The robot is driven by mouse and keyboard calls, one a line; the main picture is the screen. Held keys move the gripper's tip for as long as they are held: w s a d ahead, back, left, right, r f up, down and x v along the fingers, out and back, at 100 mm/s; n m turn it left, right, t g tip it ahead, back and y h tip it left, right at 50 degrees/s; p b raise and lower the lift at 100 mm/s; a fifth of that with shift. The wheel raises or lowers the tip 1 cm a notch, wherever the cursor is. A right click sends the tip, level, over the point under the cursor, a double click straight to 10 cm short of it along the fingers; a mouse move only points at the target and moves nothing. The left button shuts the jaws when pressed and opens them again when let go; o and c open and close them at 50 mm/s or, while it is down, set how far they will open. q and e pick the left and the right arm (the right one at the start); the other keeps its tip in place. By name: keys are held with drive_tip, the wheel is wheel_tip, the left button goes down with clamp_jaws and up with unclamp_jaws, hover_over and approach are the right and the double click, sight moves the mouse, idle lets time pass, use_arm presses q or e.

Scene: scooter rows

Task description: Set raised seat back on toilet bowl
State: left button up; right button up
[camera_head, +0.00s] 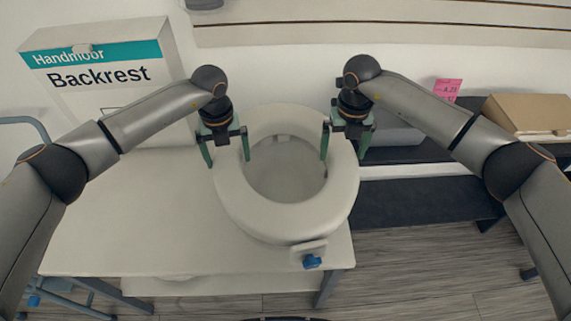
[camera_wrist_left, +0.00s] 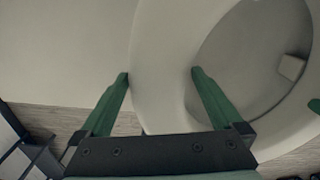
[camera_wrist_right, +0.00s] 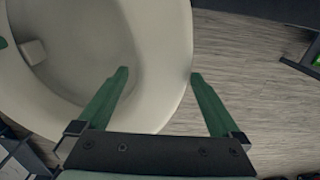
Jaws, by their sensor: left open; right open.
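The raised seat (camera_head: 283,220) is a thick white ring at the front right of a pale table, with a blue knob (camera_head: 312,262) on a white clamp at its front. No separate toilet bowl can be made out; I cannot tell what lies under the ring. My left gripper (camera_head: 227,161) is open over the seat's left rim, one finger outside and one over the opening. My right gripper (camera_head: 343,158) is open at the right rim in the same way. Both wrist views show the white rim (camera_wrist_left: 160,95) (camera_wrist_right: 160,60) between spread fingers. Contact is unclear.
A backrest box (camera_head: 100,80) stands at the back left of the white table (camera_head: 130,220). A dark low shelf (camera_head: 420,205) is to the right, with a brown box (camera_head: 525,115) and pink tag (camera_head: 447,90) behind. The table's left part is clear.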

sight(342, 156)
use_arm(q)
drive_tip(key=shift+f, duration=1.5)
use_arm(e)
drive_tip(key=shift+f, duration=1.5)
use_arm(q)
clamp_jaws()
use_arm(e)
clamp_jaws()
use_arm(q)
drive_tip(key=shift+r, duration=0.1)
use_arm(e)
drive_tip(key=shift+r, duration=0.1)
